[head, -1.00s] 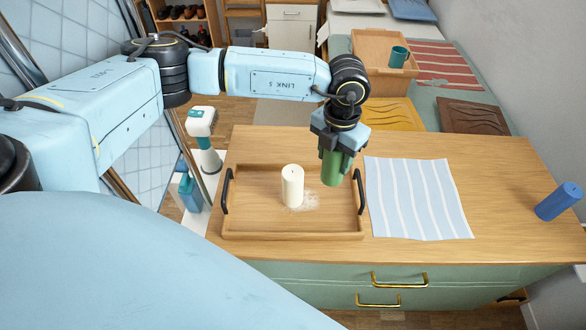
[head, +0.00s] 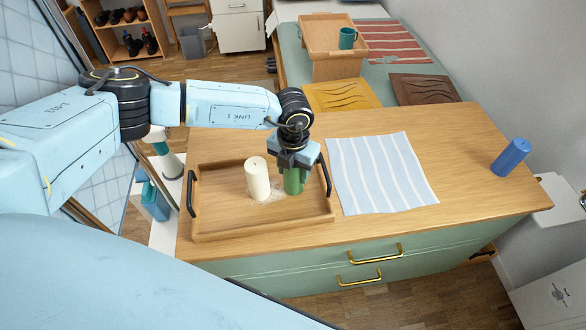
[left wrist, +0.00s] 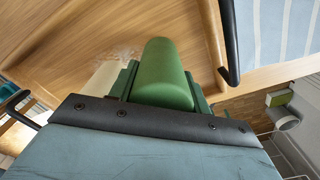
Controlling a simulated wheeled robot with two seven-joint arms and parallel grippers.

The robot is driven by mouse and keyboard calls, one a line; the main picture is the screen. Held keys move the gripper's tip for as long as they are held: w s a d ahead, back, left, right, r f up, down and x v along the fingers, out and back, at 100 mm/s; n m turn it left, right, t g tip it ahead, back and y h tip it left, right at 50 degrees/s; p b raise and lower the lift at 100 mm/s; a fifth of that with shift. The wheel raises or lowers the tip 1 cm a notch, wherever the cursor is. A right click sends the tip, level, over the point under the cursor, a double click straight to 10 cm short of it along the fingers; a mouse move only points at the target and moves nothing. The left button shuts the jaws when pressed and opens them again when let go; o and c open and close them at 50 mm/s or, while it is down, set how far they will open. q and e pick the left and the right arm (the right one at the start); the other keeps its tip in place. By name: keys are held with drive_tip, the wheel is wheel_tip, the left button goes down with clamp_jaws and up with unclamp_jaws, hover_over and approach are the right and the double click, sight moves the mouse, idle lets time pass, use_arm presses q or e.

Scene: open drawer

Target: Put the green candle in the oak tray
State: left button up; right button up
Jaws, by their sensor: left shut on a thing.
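The green candle (head: 293,181) is held upright by my left gripper (head: 295,172), which is shut on it. It shows large in the left wrist view (left wrist: 164,72) between the fingers. It is over the right part of the oak tray (head: 222,222), close to the right handle. I cannot tell whether its base touches the tray floor. A cream candle (head: 257,180) stands in the tray just left of it, with a pale patch on the tray floor between them. My right gripper is not in view.
A striped pale blue cloth (head: 380,172) lies right of the tray. Two black handles (head: 326,175) rise at the tray's ends. Brass-handled drawers (head: 361,257) are below the front edge.

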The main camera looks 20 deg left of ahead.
use_arm(q)
drive_tip(key=shift+f, duration=0.1)
drive_tip(key=o, duration=1.1)
drive_tip(key=shift+o, duration=0.2)
wheel_tip(320, 180, up, 12)
drive_tip(key=shift+r+p, duration=0.15)
drive_tip(key=shift+p, duration=0.3)
